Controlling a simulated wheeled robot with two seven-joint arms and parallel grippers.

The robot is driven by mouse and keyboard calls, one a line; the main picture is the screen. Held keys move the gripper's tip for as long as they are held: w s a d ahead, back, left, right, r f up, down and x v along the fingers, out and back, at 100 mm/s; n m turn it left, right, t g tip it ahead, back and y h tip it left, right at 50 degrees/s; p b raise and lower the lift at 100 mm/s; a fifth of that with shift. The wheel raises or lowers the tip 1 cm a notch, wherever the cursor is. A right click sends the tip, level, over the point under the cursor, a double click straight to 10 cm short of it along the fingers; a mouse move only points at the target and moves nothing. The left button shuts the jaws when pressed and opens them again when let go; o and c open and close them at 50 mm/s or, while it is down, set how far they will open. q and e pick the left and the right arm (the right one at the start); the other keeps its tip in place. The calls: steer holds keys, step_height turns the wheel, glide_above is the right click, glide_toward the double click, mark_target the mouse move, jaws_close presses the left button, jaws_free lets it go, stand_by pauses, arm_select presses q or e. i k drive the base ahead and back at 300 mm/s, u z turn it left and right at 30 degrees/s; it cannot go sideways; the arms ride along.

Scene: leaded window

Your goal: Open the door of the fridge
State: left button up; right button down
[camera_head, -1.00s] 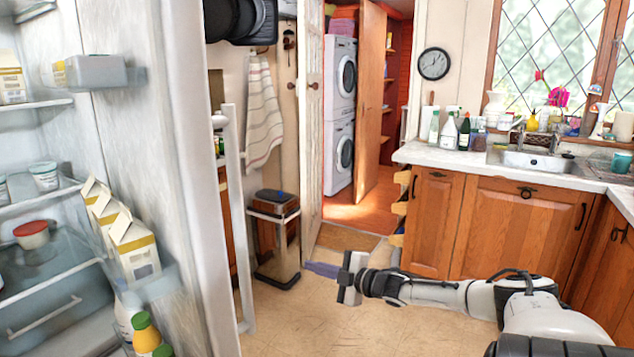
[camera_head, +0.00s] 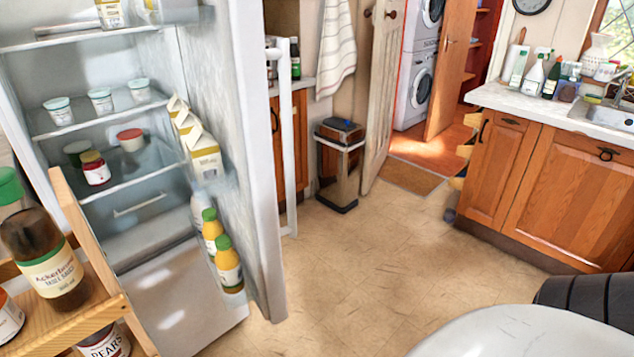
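The white fridge (camera_head: 165,308) stands at the left with its lit shelves in plain view. Its door (camera_head: 243,165) stands wide open and points toward me, with its inner side facing left. The long white door handle (camera_head: 288,150) shows on the far side of the door, upright. Milk cartons (camera_head: 205,158) and yellow bottles (camera_head: 228,265) stand in the door racks. Neither gripper is in view. White and black parts at the bottom right look like my own arm, and nothing of mine touches the door in view.
A wooden rack (camera_head: 85,318) with sauce jars (camera_head: 45,262) stands close at the lower left. A bin (camera_head: 338,165) stands behind the door. Wooden cabinets (camera_head: 560,185) line the right. The tiled floor (camera_head: 370,255) between is clear.

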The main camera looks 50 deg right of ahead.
mark_target(224, 54)
steer(key=k, duration=0.15)
steer(key=z, duration=1.55)
steer(key=i, duration=0.65)
steer(key=u, duration=0.3)
